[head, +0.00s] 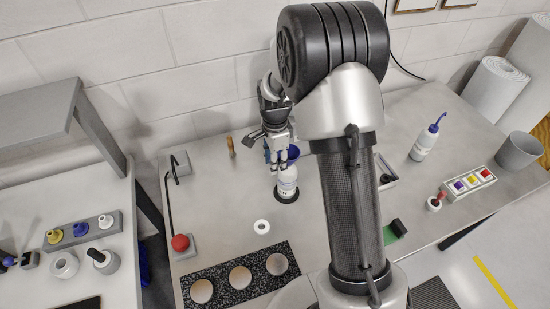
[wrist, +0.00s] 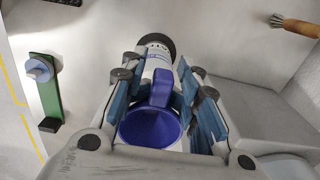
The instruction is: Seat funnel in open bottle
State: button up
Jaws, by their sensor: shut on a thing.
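A blue funnel (wrist: 150,126) is between the blue-padded fingers of my gripper (wrist: 162,92), its wide mouth facing the wrist camera. My gripper is shut on it. In the head view the funnel (head: 293,153) shows as a small blue patch beside my gripper (head: 279,160), just above the bottle. The white bottle (head: 287,182) with a blue label stands upright on a black round base. The bottle (wrist: 157,53) also shows beyond the funnel in the wrist view. The fingers and funnel hide the bottle's mouth, so I cannot tell whether the spout is inside it.
A blue-capped wash bottle (head: 424,138) and grey cup (head: 518,150) stand at the right. A speckled block (head: 240,294) with round discs and a white ring (head: 262,226) lie in front. A red-ball lever (head: 181,243) stands at the left. A brush (wrist: 296,25) is nearby.

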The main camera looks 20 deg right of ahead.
jog(key=shift+s+r+p, duration=0.15)
jog(key=shift+r+p, duration=0.8)
jog(key=shift+p, duration=0.1)
jog(key=shift+r+p, duration=0.9)
jog(key=shift+r, duration=0.3)
jog(key=shift+f, duration=0.15)
jog(key=shift+f+b, duration=0.8)
jog(key=shift+f, duration=0.2)
jog(key=shift+f+b, duration=0.85)
jog(key=shift+f, duration=0.3)
jog(key=shift+f+b, duration=0.5)
jog(key=shift+f, duration=0.05)
jog(key=shift+r+p, duration=0.55)
jog(key=shift+r, duration=0.15)
